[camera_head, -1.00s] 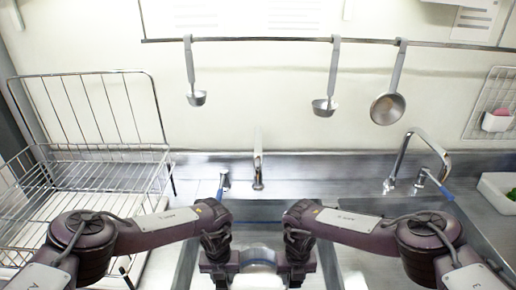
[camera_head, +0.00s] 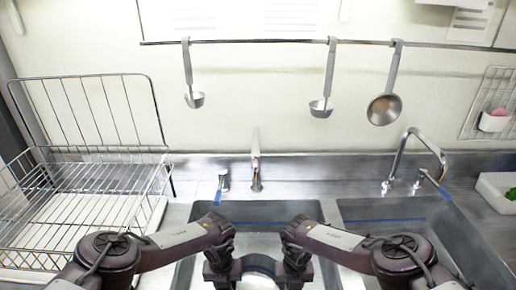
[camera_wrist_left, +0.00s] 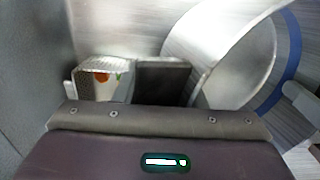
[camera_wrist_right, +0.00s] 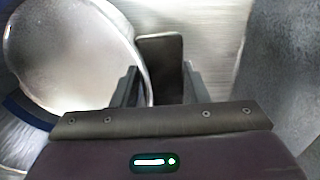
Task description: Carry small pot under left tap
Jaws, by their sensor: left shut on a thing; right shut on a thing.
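The small metal pot (camera_head: 259,279) is held between my two grippers at the bottom of the head view, over the left sink basin. My left gripper (camera_head: 224,270) is at the pot's left side and my right gripper (camera_head: 296,270) at its right side. In the left wrist view the pot's round wall (camera_wrist_left: 225,50) stands beside a dark handle between the fingers. In the right wrist view the pot (camera_wrist_right: 75,50) likewise stands beside a dark handle (camera_wrist_right: 160,62). The left tap (camera_head: 256,165) is behind the pot, near the wall. The pot's lower part is hidden.
A wire dish rack (camera_head: 85,195) stands left of the sink. A small blue-handled valve (camera_head: 222,183) is beside the left tap. The curved right tap (camera_head: 405,150) stands behind the right basin. Ladles (camera_head: 194,98) hang from the wall rail.

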